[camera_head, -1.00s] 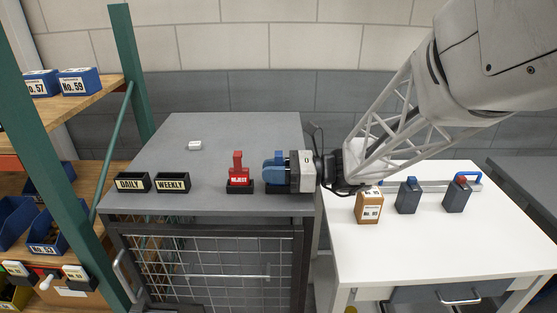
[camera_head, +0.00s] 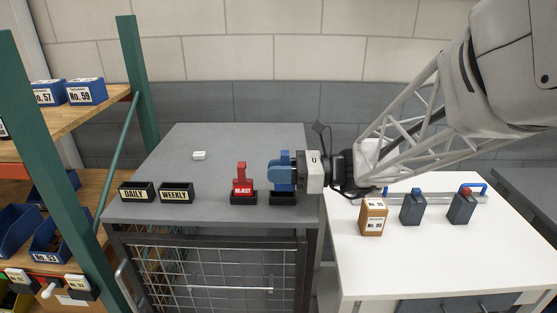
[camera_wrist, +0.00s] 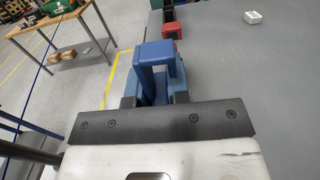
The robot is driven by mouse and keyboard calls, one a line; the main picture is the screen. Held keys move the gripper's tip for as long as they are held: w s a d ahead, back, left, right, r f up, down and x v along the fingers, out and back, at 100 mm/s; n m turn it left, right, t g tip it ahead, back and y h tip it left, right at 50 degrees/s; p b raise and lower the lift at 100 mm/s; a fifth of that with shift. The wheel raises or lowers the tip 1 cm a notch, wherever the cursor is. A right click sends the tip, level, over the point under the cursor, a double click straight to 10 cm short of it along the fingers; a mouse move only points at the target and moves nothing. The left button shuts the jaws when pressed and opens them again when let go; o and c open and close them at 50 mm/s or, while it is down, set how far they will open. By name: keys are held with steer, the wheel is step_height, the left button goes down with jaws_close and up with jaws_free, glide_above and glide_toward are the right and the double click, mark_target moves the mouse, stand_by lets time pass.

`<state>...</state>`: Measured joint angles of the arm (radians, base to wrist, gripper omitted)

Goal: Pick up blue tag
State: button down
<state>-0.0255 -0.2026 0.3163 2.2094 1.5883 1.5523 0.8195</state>
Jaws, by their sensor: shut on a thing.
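The blue tag (camera_head: 284,168) is upright above its black holder (camera_head: 283,199) at the right front of the grey cabinet top. Its top stands higher than the neighbouring red tag's. My gripper (camera_head: 288,173) reaches in from the right and is shut on the blue tag. I cannot tell for sure whether the tag's foot is clear of the holder. In the wrist view, the blue tag (camera_wrist: 158,55) stands between my two fingers (camera_wrist: 156,92); its lower part is hidden.
A red tag (camera_head: 242,182) stands in its own holder just left. Black DAILY (camera_head: 136,193) and WEEKLY (camera_head: 176,193) bins and a small white block (camera_head: 199,155) share the grey top (camera_head: 235,143). A white table (camera_head: 350,265) with several blocks is at the right.

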steer(key=s+d, duration=0.2)
steer(key=s, duration=0.5)
steer(key=s+d+r, duration=0.1)
steer(key=s+d, duration=0.2)
steer(key=s, duration=0.4)
steer(key=shift+r, duration=0.2)
steer(key=shift+w+d, duration=0.1)
steer(key=shift+w, duration=0.05)
